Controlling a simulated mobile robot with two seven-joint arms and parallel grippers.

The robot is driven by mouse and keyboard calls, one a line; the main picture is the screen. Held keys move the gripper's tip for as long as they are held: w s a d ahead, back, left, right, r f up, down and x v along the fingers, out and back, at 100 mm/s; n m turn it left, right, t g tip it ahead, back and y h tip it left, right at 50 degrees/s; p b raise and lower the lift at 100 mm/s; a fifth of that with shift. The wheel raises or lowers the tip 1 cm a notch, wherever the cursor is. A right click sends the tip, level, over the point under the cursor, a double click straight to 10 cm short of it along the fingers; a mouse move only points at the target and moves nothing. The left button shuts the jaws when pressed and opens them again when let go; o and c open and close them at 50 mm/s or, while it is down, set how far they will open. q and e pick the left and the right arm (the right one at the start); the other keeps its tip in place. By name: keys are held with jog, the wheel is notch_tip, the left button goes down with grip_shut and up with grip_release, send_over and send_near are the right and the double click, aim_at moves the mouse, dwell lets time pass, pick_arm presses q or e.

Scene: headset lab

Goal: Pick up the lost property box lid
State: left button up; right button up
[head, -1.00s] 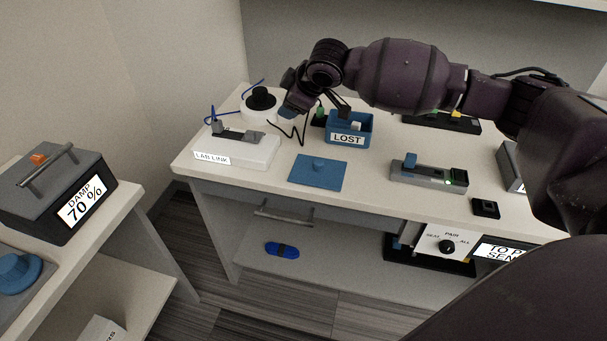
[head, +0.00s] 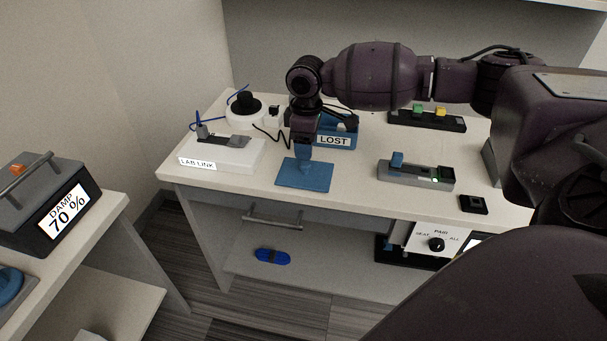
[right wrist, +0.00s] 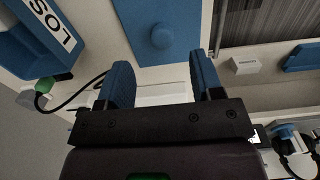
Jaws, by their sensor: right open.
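The lost property box lid (head: 318,181), a flat blue plate with a small round knob, lies on the white table in front of the blue box marked LOST (head: 334,140). My right gripper (head: 302,154) points down over the lid and hides its knob in the head view. In the right wrist view the lid (right wrist: 140,18) and its knob (right wrist: 163,36) lie beyond the fingertips, roughly in line with the gap. The right gripper (right wrist: 162,75) is open with nothing between its blue fingers. My left gripper is out of view.
A white LAB LINK unit (head: 222,150) stands left of the lid, with a black cable near it. A grey device with a blue block (head: 416,172) stands to the right. A small black square piece (head: 473,204) lies near the front edge.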

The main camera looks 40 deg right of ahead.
aim_at(305, 163)
notch_tip(305, 163, down, 2)
jog(key=shift+f, duration=0.1)
notch_tip(305, 163, down, 5)
jog(key=shift+a+r+b, duration=0.1)
jog(key=shift+a+b, duration=0.05)
jog(key=shift+b, duration=0.65)
jog(key=shift+r, duration=0.1)
jog(key=shift+c, duration=0.3)
jog(key=c, duration=0.9)
jog(key=shift+r, duration=0.1)
jog(key=shift+c, duration=0.2)
